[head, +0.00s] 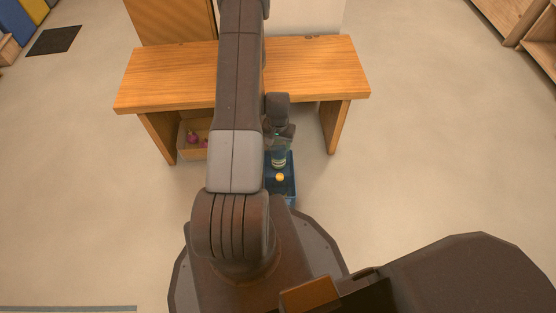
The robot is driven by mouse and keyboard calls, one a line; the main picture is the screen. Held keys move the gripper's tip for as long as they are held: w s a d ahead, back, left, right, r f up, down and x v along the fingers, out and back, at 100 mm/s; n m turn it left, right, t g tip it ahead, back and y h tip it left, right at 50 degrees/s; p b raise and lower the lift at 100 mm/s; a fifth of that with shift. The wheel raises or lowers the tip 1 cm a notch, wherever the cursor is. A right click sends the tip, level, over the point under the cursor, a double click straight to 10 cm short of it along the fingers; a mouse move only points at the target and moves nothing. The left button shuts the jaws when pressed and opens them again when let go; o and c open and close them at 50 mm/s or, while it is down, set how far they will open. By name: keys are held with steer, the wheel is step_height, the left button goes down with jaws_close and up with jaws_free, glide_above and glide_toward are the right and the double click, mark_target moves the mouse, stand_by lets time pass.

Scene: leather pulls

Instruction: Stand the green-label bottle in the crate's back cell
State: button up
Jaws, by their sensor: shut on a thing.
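My gripper (280,134) is below the arm, just in front of the wooden bench. It is shut on the upper part of a bluish clear bottle (279,156), which looks roughly upright. A pale band with a greenish tint shows low on the bottle; the label is too small to read surely. The blue crate (291,186) is on the floor beneath, partly hidden by my arm. The bottle is over or in the back part of the crate; I cannot tell whether its base touches. An orange round top (280,177) shows in the crate nearer to me.
The wooden bench (310,75) stands just behind the crate. Under its left side is a wooden box (187,153) with purple-pink round things (193,140). My arm hides the middle. Floor right of the crate is clear.

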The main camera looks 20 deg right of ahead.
mark_target(278, 156)
step_height(278, 156, down, 9)
steer(key=shift+r+b, duration=0.1)
steer(key=shift+b, duration=1)
steer(key=shift+f, duration=0.2)
steer(key=o, duration=1.5)
steer(key=shift+c, duration=0.2)
steer(key=shift+r, duration=0.15)
step_height(278, 156, up, 12)
steer(key=p, duration=0.3)
steer(key=shift+p, duration=0.35)
